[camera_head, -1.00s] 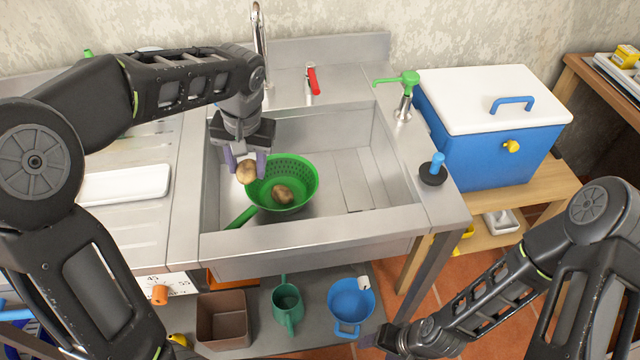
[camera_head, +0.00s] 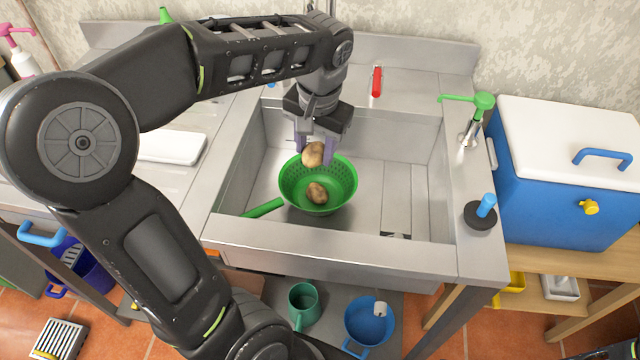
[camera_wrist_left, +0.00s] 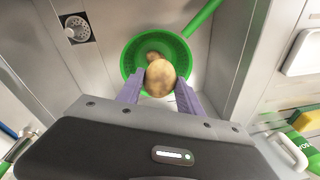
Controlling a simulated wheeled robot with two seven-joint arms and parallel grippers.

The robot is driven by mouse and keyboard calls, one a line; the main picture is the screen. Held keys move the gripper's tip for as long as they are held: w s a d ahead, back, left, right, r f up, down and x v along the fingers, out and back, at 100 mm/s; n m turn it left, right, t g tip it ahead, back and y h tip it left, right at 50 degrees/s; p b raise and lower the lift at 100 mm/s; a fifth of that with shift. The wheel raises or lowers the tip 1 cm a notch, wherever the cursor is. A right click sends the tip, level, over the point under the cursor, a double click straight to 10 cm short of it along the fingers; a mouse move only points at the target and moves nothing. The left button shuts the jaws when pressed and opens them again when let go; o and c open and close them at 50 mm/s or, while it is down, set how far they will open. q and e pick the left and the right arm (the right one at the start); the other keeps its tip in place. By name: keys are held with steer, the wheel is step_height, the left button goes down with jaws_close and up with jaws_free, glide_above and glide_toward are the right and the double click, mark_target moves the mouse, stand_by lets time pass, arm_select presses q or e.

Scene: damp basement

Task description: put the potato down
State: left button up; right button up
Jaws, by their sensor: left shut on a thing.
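My left gripper (camera_head: 314,150) is shut on a brown potato (camera_head: 313,154) and holds it above the green colander (camera_head: 345,182). The held potato also shows between the purple fingers in the left wrist view (camera_wrist_left: 160,78). The colander stands in the steel sink (camera_head: 400,200), with its handle pointing to the lower left. A second potato (camera_head: 317,193) lies inside the colander. In the left wrist view it is partly hidden behind the held one (camera_wrist_left: 153,55).
The sink is clear to the right of the colander. A blue cooler (camera_head: 560,180) is further right. A white tray (camera_head: 170,147) lies on the drainboard.

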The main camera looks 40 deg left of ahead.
arm_select(q)
glide_above(317, 187)
steer(key=s+d, duration=0.3)
steer(key=s, duration=0.1)
steer(key=f, duration=1.2)
steer(key=shift+w+a+b, duration=0.2)
steer(key=shift+a+b, duration=0.05)
steer(key=shift+b, duration=0.1)
steer(key=w, duration=0.1)
steer(key=w+a, duration=0.1)
steer(key=w+a+f+p, duration=0.1)
steer(key=shift+w, duration=0.25)
steer(key=shift+f, duration=0.15)
steer(key=shift+f, duration=0.2)
steer(key=o, duration=1.4)
